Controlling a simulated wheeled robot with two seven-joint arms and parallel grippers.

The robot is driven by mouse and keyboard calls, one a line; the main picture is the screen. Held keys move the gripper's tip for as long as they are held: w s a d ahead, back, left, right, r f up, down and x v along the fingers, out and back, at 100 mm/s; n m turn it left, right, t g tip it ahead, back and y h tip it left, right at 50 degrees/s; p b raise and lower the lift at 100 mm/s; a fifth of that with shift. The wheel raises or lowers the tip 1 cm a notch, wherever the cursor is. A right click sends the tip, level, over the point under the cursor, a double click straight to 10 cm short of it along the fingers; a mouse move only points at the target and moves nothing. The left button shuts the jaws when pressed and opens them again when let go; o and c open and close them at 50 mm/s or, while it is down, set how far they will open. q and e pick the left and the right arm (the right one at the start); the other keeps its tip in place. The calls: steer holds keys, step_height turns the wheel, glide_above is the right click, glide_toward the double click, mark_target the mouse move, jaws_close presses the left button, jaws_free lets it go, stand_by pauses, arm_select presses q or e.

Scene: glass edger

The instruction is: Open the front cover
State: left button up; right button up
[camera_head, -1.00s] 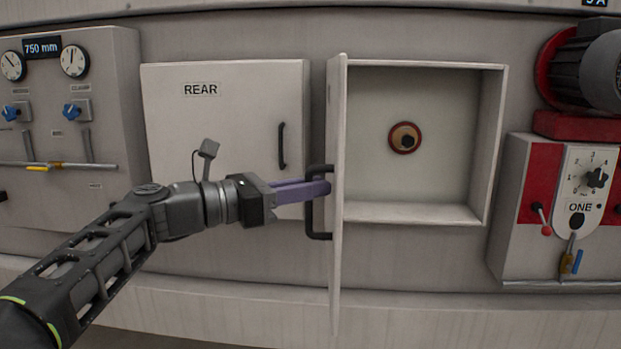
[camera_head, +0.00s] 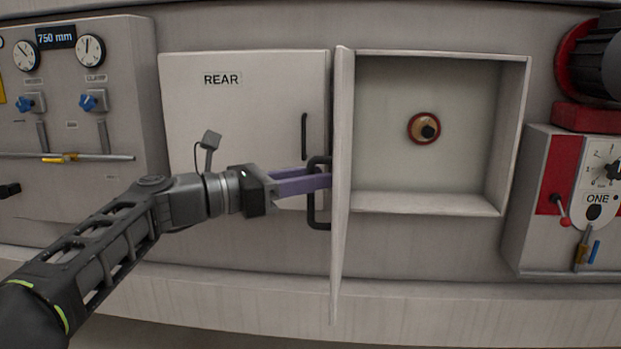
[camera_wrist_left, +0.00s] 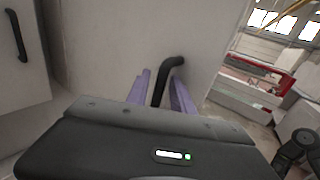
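The front cover (camera_head: 342,130) stands swung out from its box opening and shows almost edge-on in the head view. My right gripper is not in view.
A shut REAR cover (camera_head: 240,110) with a black handle (camera_head: 304,136) is left of the front cover. A gauge panel (camera_head: 80,120) stands farther left. A red and white control box (camera_head: 555,185) and a motor (camera_head: 590,60) are on the right.

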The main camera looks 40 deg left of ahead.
arm_select(q)
steer(key=shift+o, duration=0.3)
steer(key=v, duration=0.7)
steer(key=shift+s+a, duration=0.15)
steer(key=shift+s, duration=0.2)
stand_by(0.3)
